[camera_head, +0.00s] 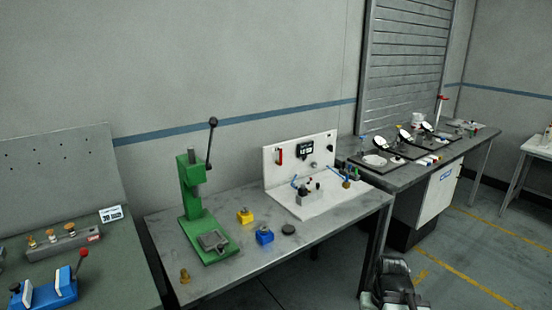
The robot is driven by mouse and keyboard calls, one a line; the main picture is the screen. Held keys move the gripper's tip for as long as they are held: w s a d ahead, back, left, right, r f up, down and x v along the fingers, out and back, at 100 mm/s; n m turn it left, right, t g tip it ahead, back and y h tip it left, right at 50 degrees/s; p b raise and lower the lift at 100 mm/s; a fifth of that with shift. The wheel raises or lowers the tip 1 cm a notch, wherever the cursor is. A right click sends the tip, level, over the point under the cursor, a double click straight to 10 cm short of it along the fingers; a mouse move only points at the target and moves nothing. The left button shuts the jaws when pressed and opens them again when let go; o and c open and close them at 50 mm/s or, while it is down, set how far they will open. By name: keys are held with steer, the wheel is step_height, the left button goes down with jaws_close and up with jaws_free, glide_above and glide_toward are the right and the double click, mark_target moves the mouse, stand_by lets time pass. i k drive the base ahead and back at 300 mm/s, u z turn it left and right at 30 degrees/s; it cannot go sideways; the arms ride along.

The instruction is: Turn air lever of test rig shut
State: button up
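The test rig (325,206) is a white base with an upright white panel (285,176) on the right part of the grey middle bench. The panel carries a red upright part (279,157) and a black display (305,147). A grey block with small fittings (308,196) stands on the base. A small blue part (294,181) sits left of the block, and a brass-coloured fitting (346,184) is at the right. I cannot tell which part is the air lever or how it is turned. A dark jointed part of my arm shows at the bottom, well below the rig; its fingertips cannot be made out.
A green lever press (191,205) stands left of the rig. A yellow block (245,216), a blue block (265,236) and a black disc (288,229) lie between them. Another bench (420,158) stands close at the right. Floor is clear at lower right.

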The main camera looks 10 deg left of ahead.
mark_target(278, 163)
steer(key=u, duration=0.75)
steer(key=i, duration=0.5)
steer(key=u, duration=0.05)
